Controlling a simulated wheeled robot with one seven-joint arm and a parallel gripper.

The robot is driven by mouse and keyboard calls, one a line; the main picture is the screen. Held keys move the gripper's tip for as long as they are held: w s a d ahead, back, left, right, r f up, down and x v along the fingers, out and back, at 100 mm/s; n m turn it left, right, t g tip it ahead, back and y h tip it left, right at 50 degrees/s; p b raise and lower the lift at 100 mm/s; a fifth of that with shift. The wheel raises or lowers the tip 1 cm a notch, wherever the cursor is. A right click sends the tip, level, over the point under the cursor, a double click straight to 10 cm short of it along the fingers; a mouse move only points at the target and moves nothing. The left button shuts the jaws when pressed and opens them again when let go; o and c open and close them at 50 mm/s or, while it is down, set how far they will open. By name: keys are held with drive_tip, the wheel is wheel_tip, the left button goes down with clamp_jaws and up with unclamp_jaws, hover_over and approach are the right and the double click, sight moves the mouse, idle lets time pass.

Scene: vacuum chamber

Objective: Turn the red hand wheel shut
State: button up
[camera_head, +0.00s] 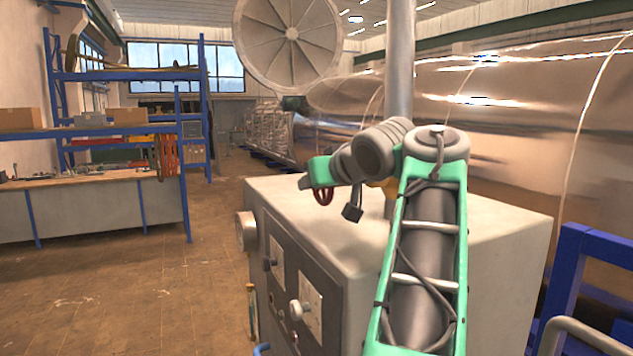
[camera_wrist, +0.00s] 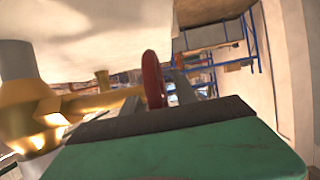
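The red hand wheel (camera_head: 323,196) shows below the green end of my arm in the head view, just above the top of the grey cabinet. In the wrist view the red hand wheel (camera_wrist: 153,80) is seen nearly edge-on, close in front of my gripper (camera_wrist: 176,92). A brass valve body and stem (camera_wrist: 35,112) lie to its left, on a grey pipe (camera_wrist: 17,62). A grey part like a finger shows just right of the wheel. The green and dark gripper body hides the rest, so I cannot tell whether the fingers touch the wheel.
The grey cabinet (camera_head: 500,235) with knobs on its front stands under my arm. A vertical grey pipe (camera_head: 400,60) rises behind the arm. A large shiny metal chamber (camera_head: 500,110) fills the back right. A blue frame (camera_head: 570,260) stands at right. Floor at left is clear.

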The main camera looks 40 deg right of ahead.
drive_tip(key=shift+c, duration=0.2)
clamp_jaws()
idle(0.5)
